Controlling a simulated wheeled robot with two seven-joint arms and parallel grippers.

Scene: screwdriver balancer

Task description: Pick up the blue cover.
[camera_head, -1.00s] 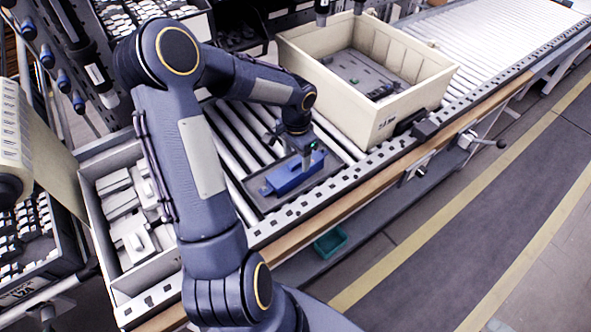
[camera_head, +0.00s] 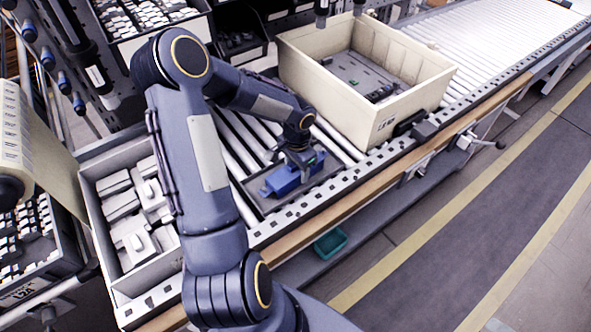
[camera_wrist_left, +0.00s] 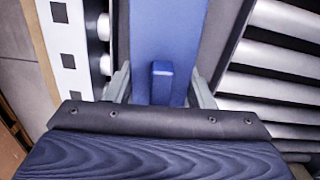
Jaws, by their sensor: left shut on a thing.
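The blue cover (camera_head: 279,183) lies in a dark shallow tray (camera_head: 262,205) on the roller conveyor. In the left wrist view the blue cover (camera_wrist_left: 168,28) runs up the middle, with a small raised blue block on it. My left gripper (camera_head: 299,167) is down at the right part of the cover. The arm's wrist hides part of the cover from the head camera. My right gripper is not in view.
A large cream bin (camera_head: 425,98) with grey parts inside stands on the rollers behind and right of the tray. A grey box (camera_head: 98,235) of white parts stands at the left. A small green bin (camera_head: 330,242) sits below the conveyor's front edge.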

